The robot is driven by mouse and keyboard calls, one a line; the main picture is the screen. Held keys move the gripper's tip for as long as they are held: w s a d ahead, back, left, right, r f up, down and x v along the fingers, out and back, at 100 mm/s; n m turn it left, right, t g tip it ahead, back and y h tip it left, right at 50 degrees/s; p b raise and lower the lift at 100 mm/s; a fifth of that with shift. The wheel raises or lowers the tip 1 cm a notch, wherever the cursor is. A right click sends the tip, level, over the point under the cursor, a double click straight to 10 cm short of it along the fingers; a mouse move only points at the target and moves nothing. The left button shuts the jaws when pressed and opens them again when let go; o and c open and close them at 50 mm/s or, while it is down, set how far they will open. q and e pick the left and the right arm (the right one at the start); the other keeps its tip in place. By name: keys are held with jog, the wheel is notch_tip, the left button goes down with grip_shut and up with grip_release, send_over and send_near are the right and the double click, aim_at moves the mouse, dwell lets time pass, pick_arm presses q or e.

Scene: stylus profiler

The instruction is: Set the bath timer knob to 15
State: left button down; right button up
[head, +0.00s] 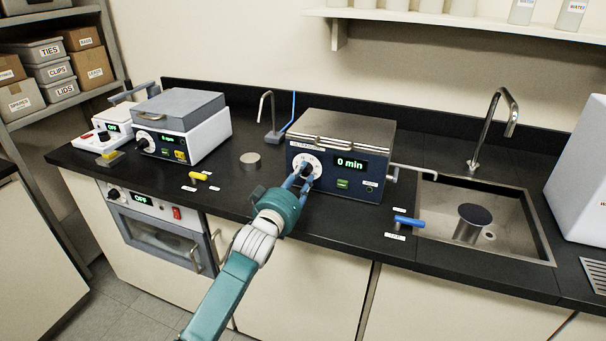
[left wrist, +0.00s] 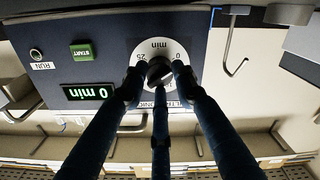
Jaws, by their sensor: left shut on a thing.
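The ultrasonic bath (head: 345,138) is a dark blue box with a metal lid on the black counter. Its display (head: 349,163) reads "0 min", and it also shows in the left wrist view (left wrist: 87,92). The timer knob (left wrist: 159,69) is small and dark, in the middle of a white dial marked "min"; a "25" and a "0" show on the dial, while other marks are hidden by my fingers. My left gripper (head: 299,180) is shut on the knob, with fingertips either side of it. My right gripper is not in view.
Left of the bath are a small metal cylinder (head: 250,161), a yellow-handled valve (head: 199,176) and a grey-lidded instrument (head: 182,125). To the right are a blue-handled tap (head: 409,221) and a sink (head: 520,237) with a tall faucet (head: 494,125). A green START button (left wrist: 82,51) sits beside the dial.

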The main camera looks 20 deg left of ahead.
pick_arm(q)
jog(key=m, duration=1.8)
jog(key=shift+m, duration=0.4)
jog(key=m, duration=1)
jog(key=shift+m, duration=0.3)
jog(key=shift+f, duration=0.1)
jog(key=c, duration=1.4)
grip_release()
